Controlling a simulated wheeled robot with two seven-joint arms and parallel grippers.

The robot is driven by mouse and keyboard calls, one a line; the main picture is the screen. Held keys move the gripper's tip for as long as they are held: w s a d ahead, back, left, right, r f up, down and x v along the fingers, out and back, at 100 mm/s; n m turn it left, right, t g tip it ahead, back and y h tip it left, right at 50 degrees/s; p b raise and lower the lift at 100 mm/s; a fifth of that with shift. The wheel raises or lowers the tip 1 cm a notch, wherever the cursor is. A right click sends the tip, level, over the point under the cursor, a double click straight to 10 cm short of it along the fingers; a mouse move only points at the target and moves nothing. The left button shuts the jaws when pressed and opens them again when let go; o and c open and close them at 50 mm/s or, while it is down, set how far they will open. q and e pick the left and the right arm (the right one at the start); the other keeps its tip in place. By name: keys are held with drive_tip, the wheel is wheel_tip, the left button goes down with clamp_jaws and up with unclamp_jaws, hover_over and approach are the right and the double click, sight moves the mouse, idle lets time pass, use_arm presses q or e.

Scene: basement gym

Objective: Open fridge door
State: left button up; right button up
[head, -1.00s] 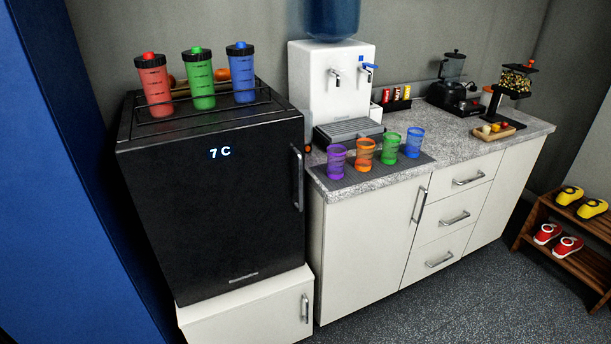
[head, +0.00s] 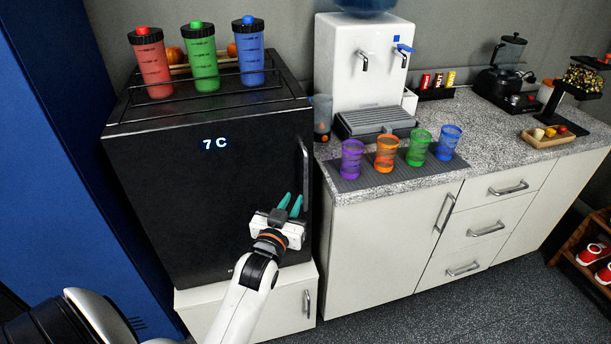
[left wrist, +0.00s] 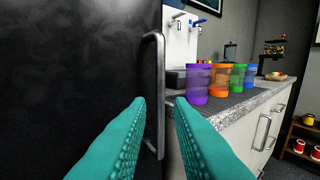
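The black fridge (head: 215,200) stands on a white cabinet, its door shut, with 7 C lit on its front. Its vertical metal handle (head: 305,172) is at the door's right edge. My left gripper (head: 290,204) is in front of the door, just left of and below the handle in the head view. In the left wrist view the teal fingers are open and apart, and the handle (left wrist: 156,95) stands upright ahead, between the fingertips in the picture. I cannot see contact with it. My right gripper is not in view.
Red, green and blue shaker bottles (head: 203,60) stand on the fridge top. To the right, a counter (head: 485,130) holds several coloured cups (head: 386,155) and a white water dispenser (head: 365,60). Grey floor (head: 480,310) is open before the cabinets.

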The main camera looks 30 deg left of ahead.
sight(305, 178)
use_arm(q)
drive_tip(key=x, duration=1)
drive_tip(key=shift+w+f+p, duration=0.1)
drive_tip(key=shift+w+p, duration=0.25)
drive_tip(key=shift+p, duration=0.05)
clamp_jaws()
